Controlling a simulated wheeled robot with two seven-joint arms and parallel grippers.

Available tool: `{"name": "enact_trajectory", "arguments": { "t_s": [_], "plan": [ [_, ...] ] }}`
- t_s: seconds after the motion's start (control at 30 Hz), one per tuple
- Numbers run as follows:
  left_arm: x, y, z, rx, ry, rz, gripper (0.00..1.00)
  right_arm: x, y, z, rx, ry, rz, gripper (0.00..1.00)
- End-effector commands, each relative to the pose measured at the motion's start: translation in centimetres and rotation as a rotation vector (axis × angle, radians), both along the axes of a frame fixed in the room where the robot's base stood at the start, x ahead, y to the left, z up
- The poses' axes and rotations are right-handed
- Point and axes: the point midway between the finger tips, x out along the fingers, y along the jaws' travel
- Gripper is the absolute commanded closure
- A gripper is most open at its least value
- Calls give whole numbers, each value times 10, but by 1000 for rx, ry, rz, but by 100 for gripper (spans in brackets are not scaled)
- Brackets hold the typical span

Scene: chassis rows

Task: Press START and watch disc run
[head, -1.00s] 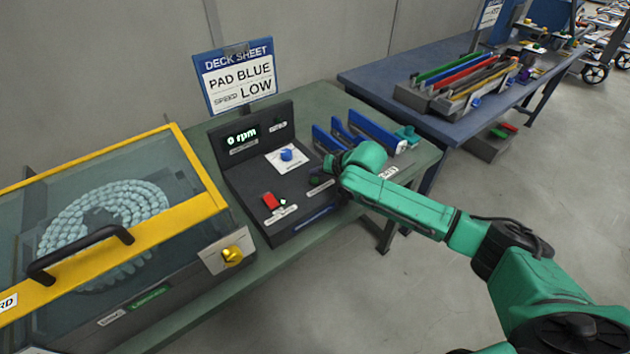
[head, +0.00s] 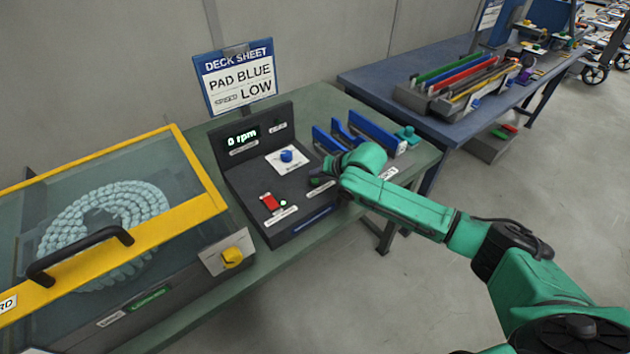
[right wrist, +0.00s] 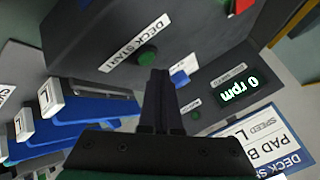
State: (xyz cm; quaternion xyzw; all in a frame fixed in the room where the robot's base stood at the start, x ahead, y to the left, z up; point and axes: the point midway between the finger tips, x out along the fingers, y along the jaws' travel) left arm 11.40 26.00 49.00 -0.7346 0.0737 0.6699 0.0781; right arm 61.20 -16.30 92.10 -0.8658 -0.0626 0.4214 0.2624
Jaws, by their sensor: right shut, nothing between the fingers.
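The control console (head: 240,170) stands on the green bench with its display (head: 243,137) reading 0 rpm. A green button (right wrist: 148,55) beside the DECK START label (right wrist: 133,42) shows in the right wrist view. My right gripper (head: 324,172) is shut and empty at the console's right side. In the right wrist view its fingertips (right wrist: 160,74) are close to the button; I cannot tell whether they touch. The disc (head: 105,220) with pale pads lies under the clear, yellow-framed lid (head: 215,200), which looks closed. My left gripper is out of view.
The deck sheet (head: 238,80) reads PAD BLUE, SPEED LOW. Blue holders (head: 375,132) stand right of the console. A blue table (head: 365,85) stands behind.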

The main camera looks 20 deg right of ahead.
Motion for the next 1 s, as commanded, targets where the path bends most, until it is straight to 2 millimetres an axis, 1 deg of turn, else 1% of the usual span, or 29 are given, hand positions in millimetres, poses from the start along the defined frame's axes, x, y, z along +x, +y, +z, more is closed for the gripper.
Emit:
{"name": "enact_trajectory", "arguments": {
  "t_s": [0.6, 0.83, 1.0],
  "plan": [
    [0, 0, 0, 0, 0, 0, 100, 0, 0, 0, 0, 0, 0, 100],
    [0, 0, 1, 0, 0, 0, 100, 0, 0, -7, 2, 0, -1, 100],
    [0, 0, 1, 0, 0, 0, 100, 0, 0, -8, 0, -1, -1, 100]
  ]
}}
